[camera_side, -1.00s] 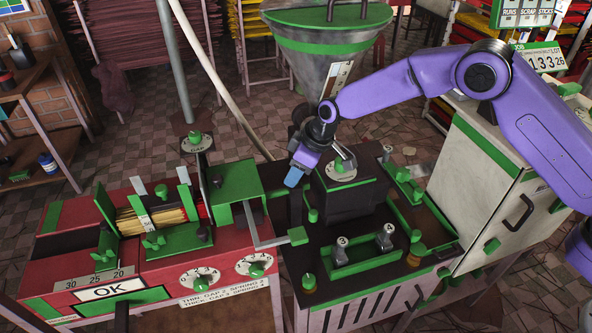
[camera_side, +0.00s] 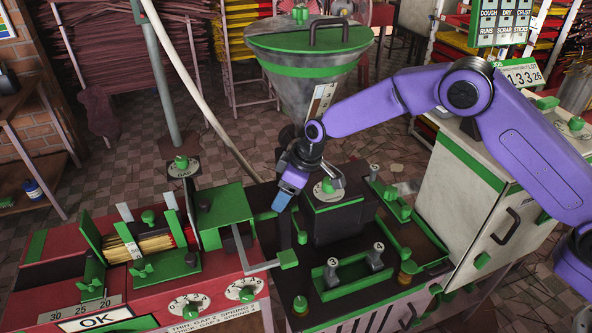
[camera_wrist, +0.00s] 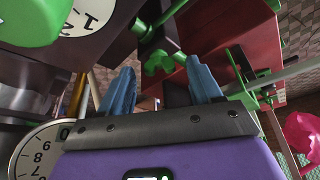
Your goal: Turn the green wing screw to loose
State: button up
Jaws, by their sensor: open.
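A green lobed screw head (camera_wrist: 160,62) shows in the wrist view, ahead of my fingertips and between their lines; it looks like the wing screw. My gripper (camera_side: 283,200) has blue fingers and points down beside the black block (camera_side: 340,222) in the side view. In the wrist view my gripper (camera_wrist: 160,80) is open, its two fingers wide apart with nothing between them. A green knob (camera_side: 302,237) stands just below the gripper in the side view; I cannot tell whether it is the same screw.
A dial (camera_side: 328,187) with a green knob tops the black block. A hopper (camera_side: 310,70) stands behind. A green rack (camera_side: 350,283) is in front; a white cabinet (camera_side: 470,200) is at right.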

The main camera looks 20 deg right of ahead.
jog(key=v, duration=1.7)
jog(key=c, duration=0.5)
jog(key=s+a+m+t+h, duration=0.1)
jog(key=a+m+h, duration=0.7)
jog(key=m, duration=1)
jog(key=shift+y, duration=0.9)
jog(key=x, duration=0.5)
jog(key=a+x, duration=0.1)
jog(key=x, duration=0.5)
jog(key=a+x, duration=0.1)
jog(key=x, duration=0.5)
jog(key=shift+s+f, duration=0.2)
jog(key=shift+f, duration=0.05)
grip_shut()
